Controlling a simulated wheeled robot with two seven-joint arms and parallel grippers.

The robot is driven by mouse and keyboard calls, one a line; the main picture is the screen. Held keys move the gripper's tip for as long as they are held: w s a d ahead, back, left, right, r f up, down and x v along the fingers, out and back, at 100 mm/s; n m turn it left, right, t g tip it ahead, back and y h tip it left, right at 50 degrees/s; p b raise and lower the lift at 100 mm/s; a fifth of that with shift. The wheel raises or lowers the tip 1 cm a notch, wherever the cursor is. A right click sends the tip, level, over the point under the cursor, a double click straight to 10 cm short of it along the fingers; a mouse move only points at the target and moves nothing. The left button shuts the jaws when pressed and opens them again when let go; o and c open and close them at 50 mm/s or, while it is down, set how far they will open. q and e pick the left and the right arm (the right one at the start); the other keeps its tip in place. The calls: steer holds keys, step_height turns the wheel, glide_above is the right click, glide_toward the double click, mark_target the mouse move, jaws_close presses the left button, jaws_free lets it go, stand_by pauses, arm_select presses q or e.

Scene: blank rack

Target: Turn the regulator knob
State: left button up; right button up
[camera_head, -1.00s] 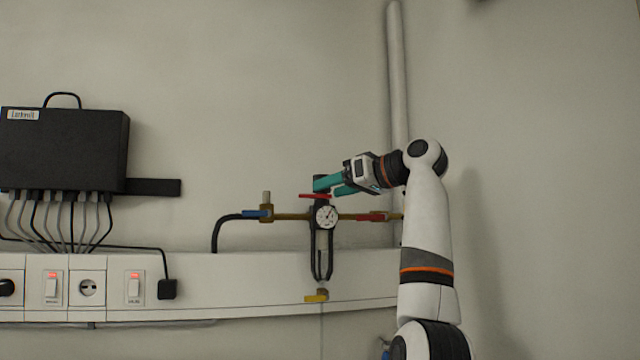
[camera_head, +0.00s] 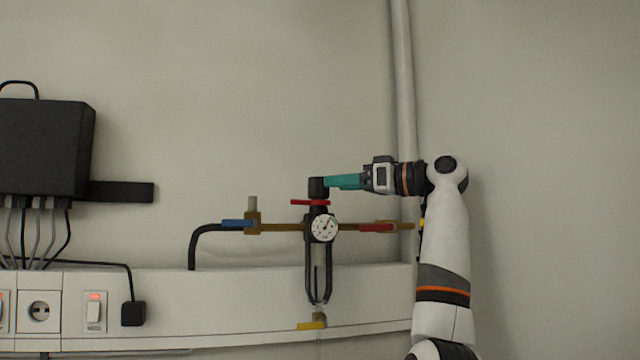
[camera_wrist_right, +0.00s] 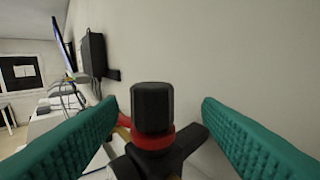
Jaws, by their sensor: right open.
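The regulator knob (camera_head: 317,187) is a black ribbed cap above a red ring (camera_head: 310,202), on top of the regulator with a round white gauge (camera_head: 324,228). My right gripper (camera_head: 335,182) comes in level from the right, its teal fingers just right of the knob in the head view. In the right wrist view the knob (camera_wrist_right: 152,107) stands upright between the two open teal fingers (camera_wrist_right: 160,125), with a gap on each side. The knob is ahead of the fingers or level with their tips; I cannot tell which exactly. My left gripper is out of view.
A brass pipe with a blue lever (camera_head: 237,223) and a red lever (camera_head: 377,228) runs beside the regulator. A yellow lever (camera_head: 312,325) hangs below. A white wall trunking (camera_head: 250,300) carries sockets and switches. A black box (camera_head: 40,148) is at left. A vertical pipe (camera_head: 402,90) stands behind my arm.

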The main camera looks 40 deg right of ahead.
mark_target(319, 182)
steer(key=w+a+p, duration=0.1)
steer(key=w+a+r, duration=0.1)
steer(key=w+a, duration=0.1)
steer(key=shift+p, duration=0.4)
steer(key=shift+w+d+f, duration=0.15)
steer(key=shift+w+f, duration=0.05)
steer(key=shift+w, duration=0.35)
steer(key=shift+w+d+f, duration=0.1)
steer(key=shift+w+f, duration=0.1)
steer(key=shift+w, duration=0.35)
steer(key=shift+w+d+f, duration=0.1)
steer(key=shift+d, duration=0.05)
steer(key=shift+s+a+r, duration=0.2)
steer(key=shift+s+a, duration=0.05)
steer(key=shift+c, duration=2.1)
steer(key=shift+d+f, duration=0.1)
steer(key=c, duration=0.6)
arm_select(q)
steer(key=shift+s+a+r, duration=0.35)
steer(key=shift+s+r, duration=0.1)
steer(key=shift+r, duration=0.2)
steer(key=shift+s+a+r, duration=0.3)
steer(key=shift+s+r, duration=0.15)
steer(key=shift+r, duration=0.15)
arm_select(e)
steer(key=shift+o, duration=0.2)
